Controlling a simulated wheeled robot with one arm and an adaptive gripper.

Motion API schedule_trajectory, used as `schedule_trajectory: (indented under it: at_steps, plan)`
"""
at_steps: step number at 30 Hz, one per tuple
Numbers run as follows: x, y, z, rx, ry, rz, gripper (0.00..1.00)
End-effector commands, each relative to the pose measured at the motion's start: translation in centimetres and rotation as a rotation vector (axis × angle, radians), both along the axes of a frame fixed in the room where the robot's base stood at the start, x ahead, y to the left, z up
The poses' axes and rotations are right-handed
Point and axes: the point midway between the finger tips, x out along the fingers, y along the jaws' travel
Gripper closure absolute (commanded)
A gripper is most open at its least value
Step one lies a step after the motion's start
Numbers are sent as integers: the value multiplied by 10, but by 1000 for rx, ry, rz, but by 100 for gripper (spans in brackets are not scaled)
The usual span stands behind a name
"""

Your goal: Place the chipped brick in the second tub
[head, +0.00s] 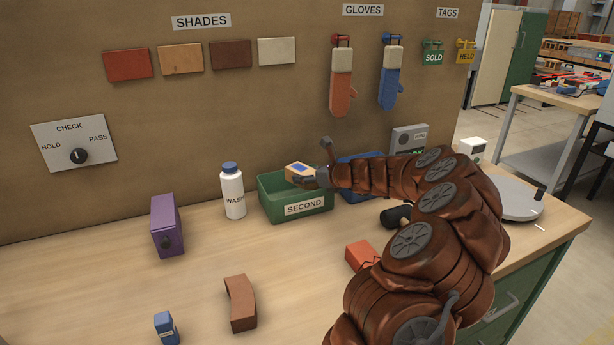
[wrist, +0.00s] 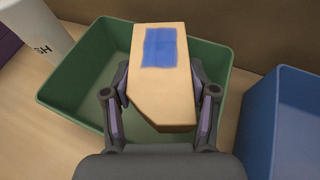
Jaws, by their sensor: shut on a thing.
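A tan brick (head: 299,171) with a blue patch is in my gripper (head: 318,169). In the wrist view the brick (wrist: 160,84) has one corner cut away at its lower left. The two fingers of my gripper (wrist: 161,92) are shut on its sides. The brick is over the opening of the green tub (head: 303,208) labelled SECOND. The tub's rim (wrist: 62,86) shows around the brick in the wrist view. The part of the tub floor under the brick is hidden.
A blue tub (wrist: 285,120) stands right of the green one, partly behind my arm in the head view. A white WASH bottle (head: 233,193) stands close at left. An orange-red brick (head: 360,254) and a curved brown brick (head: 240,303) lie in front.

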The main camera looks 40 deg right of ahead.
Motion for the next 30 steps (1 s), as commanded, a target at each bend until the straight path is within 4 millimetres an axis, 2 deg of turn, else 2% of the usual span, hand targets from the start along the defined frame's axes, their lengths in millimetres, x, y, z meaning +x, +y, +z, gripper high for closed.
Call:
schedule_trajectory:
  at_steps: [21,22,28,30]
  plan:
    - [0,0,-11,-1,-1,0,100]
    - [0,0,-11,-1,-1,0,40]
    - [0,0,-11,-1,0,0,19]
    - [0,0,-11,0,0,0,17]
